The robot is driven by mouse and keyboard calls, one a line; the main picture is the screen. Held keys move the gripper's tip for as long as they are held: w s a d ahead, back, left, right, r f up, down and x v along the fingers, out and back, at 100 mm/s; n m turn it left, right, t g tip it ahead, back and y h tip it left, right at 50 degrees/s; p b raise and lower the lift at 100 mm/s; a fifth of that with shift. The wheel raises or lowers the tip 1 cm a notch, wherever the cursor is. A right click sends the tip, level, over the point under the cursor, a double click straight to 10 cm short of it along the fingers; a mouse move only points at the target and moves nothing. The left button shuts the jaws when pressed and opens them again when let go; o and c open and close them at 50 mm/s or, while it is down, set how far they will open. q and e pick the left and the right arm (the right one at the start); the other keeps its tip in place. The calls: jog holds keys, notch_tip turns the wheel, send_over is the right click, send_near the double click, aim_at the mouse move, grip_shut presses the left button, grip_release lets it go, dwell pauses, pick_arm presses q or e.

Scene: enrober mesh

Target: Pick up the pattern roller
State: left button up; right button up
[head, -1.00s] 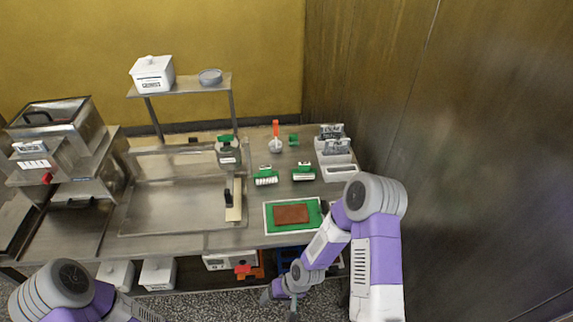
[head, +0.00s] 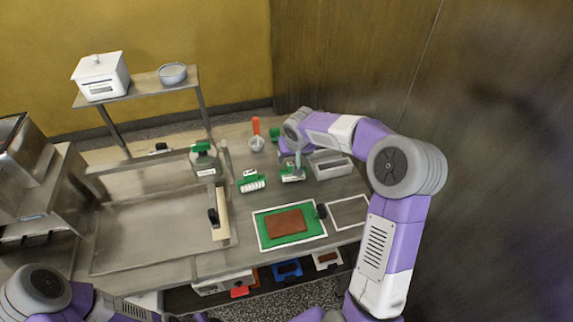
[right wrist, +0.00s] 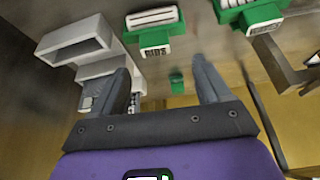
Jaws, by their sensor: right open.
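Two green-handled rollers stand on the steel table. The right one (head: 292,174) has a pale ridged drum and lies directly below my right gripper (head: 292,160), partly covered by it. In the right wrist view this roller (right wrist: 153,28) carries a label that seems to read RIBS, and my open right gripper (right wrist: 160,68) has nothing between its fingers. The roller is beyond the fingertips, apart from them. The left roller (head: 251,181) also shows in the wrist view (right wrist: 250,15). My left gripper is not in view; only part of its arm shows at lower left.
A white bin (head: 332,167) stands close right of my gripper. A red-handled tool (head: 256,136) and a small green object (head: 275,135) stand behind. A green-bordered tray (head: 262,236) with a brown slab lies in front, beside a mesh frame (head: 349,213). A green-topped jar (head: 205,160) stands left.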

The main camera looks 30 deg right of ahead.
aim_at(293, 162)
jog(key=shift+d+f, duration=0.2)
jog(key=shift+f, duration=0.55)
jog(key=x, duration=0.5)
jog(key=shift+w+d+r, duration=0.15)
jog(key=shift+w+d, duration=0.1)
jog(key=shift+c, duration=0.4)
jog(key=c, duration=1.2)
jog(key=shift+o, duration=0.2)
notch_tip(293, 162, up, 10)
jog(key=p, duration=0.1)
